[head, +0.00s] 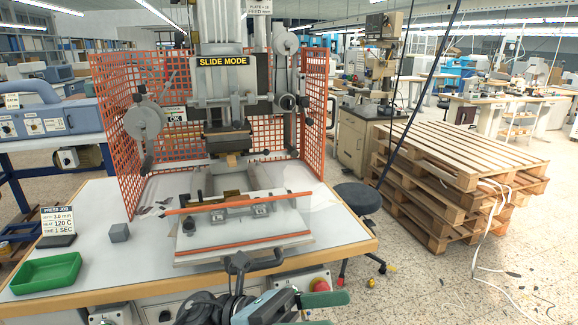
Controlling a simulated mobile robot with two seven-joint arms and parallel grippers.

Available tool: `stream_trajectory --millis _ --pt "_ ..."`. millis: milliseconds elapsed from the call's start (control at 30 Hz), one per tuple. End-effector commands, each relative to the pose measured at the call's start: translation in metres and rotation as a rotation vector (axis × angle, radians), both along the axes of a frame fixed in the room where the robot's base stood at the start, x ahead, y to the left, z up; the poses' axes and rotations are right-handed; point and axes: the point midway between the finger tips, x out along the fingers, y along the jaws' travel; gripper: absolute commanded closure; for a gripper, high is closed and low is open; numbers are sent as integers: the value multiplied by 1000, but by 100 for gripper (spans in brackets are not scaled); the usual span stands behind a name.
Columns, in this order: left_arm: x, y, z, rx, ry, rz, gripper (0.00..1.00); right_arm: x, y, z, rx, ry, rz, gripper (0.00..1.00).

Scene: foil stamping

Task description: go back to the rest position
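My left gripper (338,310) is at the bottom edge of the head view, low in front of the bench. Its two green fingers point right and stand apart, with nothing seen between them. The lower finger is partly cut off by the frame. My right gripper is not in view. The foil stamping press (223,90) stands on the bench, with a sign reading SLIDE MODE. Its slide bed (215,240) with orange strips sits at the front, and a black handle (255,267) projects toward me, just above my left arm and apart from the green fingers.
The bench (100,210) carries a green tray (46,272), a grey cube (119,232) and a job sign (57,220). An orange mesh guard (315,95) flanks the press. A red button (320,285) is close behind my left gripper. A stool (358,197) and stacked pallets (455,155) stand right.

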Motion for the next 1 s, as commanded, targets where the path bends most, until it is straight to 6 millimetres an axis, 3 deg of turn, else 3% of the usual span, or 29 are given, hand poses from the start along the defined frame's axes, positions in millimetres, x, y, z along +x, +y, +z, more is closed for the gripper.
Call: stream_trajectory --millis 267,433,567,767,900,1000 --pt "34 38 -51 -224 702 176 17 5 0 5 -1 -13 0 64" --pt "45 74 -108 -368 1127 277 17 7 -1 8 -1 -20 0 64" --pt "39 105 -165 -490 1450 356 17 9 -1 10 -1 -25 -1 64" --pt "-1 155 -262 -702 1930 490 17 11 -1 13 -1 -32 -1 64" --pt "-54 189 -328 -876 2243 599 17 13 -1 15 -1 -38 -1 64" --pt "-99 210 -366 -1003 2432 680 17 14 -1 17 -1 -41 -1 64"
